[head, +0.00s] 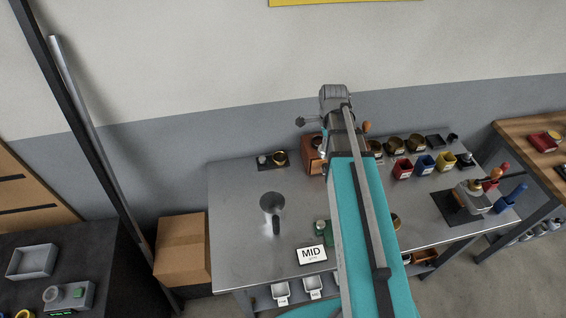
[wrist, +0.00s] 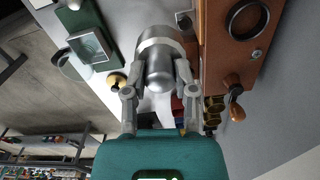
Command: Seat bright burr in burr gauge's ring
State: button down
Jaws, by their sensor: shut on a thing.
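In the wrist view my gripper (wrist: 160,78) is shut on a shiny silver, rounded metal piece (wrist: 157,62), which looks like the bright burr. One finger lies on each side of it. In the head view my teal arm reaches over the table and hides the gripper and this piece. A dark plate (head: 263,168) at the table's back left carries a brass ring (head: 280,157) and a small grey piece (head: 262,159). It may be the burr gauge, but its details are too small to tell.
A silver jug (head: 271,203) and a MID card (head: 312,255) stand on the table (head: 235,220). A wooden box (wrist: 215,60) with a knob (wrist: 234,112) is close right of my gripper in the wrist view; a green device (wrist: 90,48) is left. Bins line the right.

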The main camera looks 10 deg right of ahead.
aim_at(324, 153)
notch_tip(324, 153, down, 5)
jog(key=b, duration=0.4)
dwell(0.3)
